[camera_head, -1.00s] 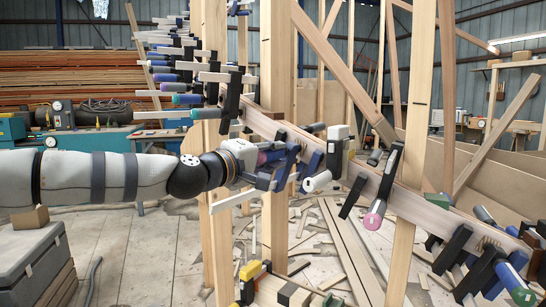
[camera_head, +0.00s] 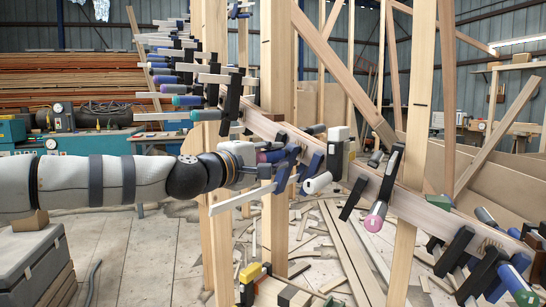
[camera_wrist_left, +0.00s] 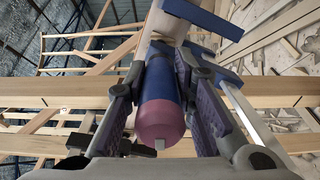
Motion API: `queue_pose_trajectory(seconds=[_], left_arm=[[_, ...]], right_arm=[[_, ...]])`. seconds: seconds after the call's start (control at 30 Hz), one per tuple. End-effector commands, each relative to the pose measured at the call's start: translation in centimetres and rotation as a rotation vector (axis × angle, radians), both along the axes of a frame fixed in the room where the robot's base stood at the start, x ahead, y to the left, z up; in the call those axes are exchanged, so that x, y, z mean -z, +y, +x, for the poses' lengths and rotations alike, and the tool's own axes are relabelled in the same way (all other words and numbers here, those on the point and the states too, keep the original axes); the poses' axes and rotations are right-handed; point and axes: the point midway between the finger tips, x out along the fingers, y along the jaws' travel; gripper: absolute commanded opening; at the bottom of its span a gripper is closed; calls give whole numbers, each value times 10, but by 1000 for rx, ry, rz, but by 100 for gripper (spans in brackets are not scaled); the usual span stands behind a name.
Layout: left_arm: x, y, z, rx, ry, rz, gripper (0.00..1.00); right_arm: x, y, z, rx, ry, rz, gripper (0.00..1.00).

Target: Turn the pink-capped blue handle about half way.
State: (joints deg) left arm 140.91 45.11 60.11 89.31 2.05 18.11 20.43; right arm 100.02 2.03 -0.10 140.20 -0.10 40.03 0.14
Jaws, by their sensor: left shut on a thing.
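The blue handle (camera_wrist_left: 160,82) with a pink cap (camera_wrist_left: 160,122) lies between the two fingers of my left gripper (camera_wrist_left: 158,85) in the left wrist view, its cap end toward the camera. Both finger pads press along its sides. In the head view my left gripper (camera_head: 266,167) reaches in from the left to the clamp on the beam; the held handle (camera_head: 270,156) is partly hidden by the fingers. Another clamp handle with a pink cap (camera_head: 374,221) hangs further right on the beam, apart from the gripper. My right gripper is out of view.
Several clamps line the curved wooden beam (camera_head: 410,203) on both sides of the gripper. A white-ended handle (camera_head: 317,183) sits close to its right. Upright posts (camera_head: 277,225) stand just behind. Open floor (camera_head: 130,250) lies below the arm.

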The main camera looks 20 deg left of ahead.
Motion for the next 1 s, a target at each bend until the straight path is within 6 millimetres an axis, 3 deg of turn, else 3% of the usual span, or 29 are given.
queue_pose_trajectory(seconds=[0.1, 0.13, 0.2, 0.57, 0.9, 1.0], left_arm=[[1, -1, 0, 4, 2, 2, 0], [1, -1, 0, 4, 2, 2, 30], [1, -1, 0, 3, 2, 2, 44], [0, 3, -7, 0, -1, 2, 44], [0, 32, -89, 3, -2, -2, 44], [-1, 38, -103, 1, -1, 0, 44]], right_arm=[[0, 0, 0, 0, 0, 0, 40], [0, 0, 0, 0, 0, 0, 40], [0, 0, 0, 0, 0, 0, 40], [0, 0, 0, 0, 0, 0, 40], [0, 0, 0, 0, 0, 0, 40], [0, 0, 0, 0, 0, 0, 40]])
